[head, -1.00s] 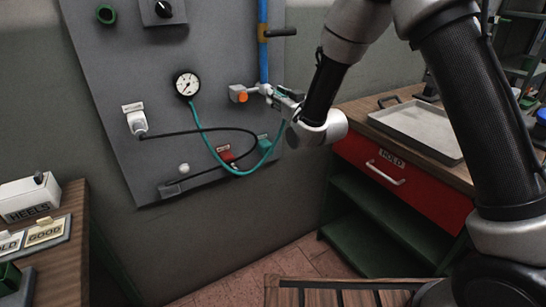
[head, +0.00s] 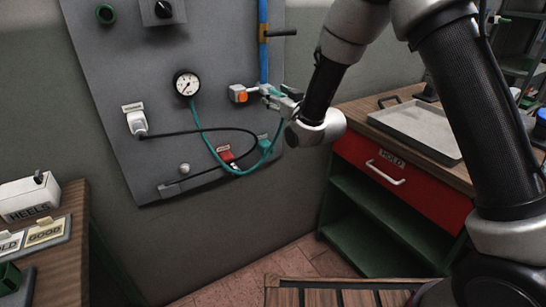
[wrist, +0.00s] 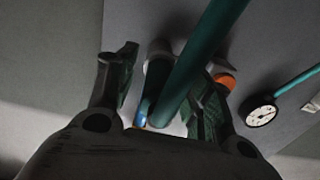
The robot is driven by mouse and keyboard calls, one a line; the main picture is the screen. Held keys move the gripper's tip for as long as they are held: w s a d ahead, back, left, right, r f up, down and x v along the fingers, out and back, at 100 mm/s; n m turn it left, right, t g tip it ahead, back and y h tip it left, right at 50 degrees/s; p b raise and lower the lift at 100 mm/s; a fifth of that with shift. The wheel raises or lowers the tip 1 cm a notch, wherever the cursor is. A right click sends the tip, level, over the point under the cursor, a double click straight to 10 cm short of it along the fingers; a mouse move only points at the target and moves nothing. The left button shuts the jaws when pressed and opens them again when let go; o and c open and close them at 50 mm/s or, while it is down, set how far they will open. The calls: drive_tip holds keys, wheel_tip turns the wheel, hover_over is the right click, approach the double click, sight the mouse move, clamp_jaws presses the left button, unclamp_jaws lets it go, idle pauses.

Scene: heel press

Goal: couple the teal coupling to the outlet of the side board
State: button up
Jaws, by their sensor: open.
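The side board (head: 120,100) is a grey wall panel. Its outlet (head: 254,92) is a pale fitting at the foot of the blue pipe, beside an orange knob. A teal hose (head: 205,140) loops from the gauge and rises at the right to my gripper. My gripper (head: 268,97) is at the outlet with its fingers spread.
A round gauge (head: 187,83), a black cable (head: 215,130), a red holder (head: 226,153) and a teal holder (head: 264,145) are on the board.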

drive_tip(key=v, duration=1.1)
drive_tip(key=s+d+f+g+h, duration=0.2)
drive_tip(key=f+g, duration=0.1)
drive_tip(key=f, duration=0.4)
drive_tip(key=s+d+f+g+h, duration=0.1)
drive_tip(key=s+f+g+h, duration=0.2)
drive_tip(key=f, duration=0.4)
drive_tip(key=s+d+g+h, duration=0.2)
drive_tip(key=s+d+g, duration=0.2)
drive_tip(key=s+d, duration=0.15)
drive_tip(key=s+d+r+m+h, duration=0.1)
drive_tip(key=s+d+r+m, duration=0.2)
drive_tip(key=s+d+r, duration=0.7)
drive_tip(key=s+d+r+m+h, duration=0.2)
drive_tip(key=s+d+r, duration=0.8)
drive_tip(key=d, duration=0.5)
wheel_tip(320, 180, up, 2)
drive_tip(key=shift+s+r+m+g, duration=0.1)
drive_tip(key=shift+s+m+g, duration=0.25)
drive_tip(key=shift+m, duration=0.55)
drive_tip(key=shift+d, duration=0.1)
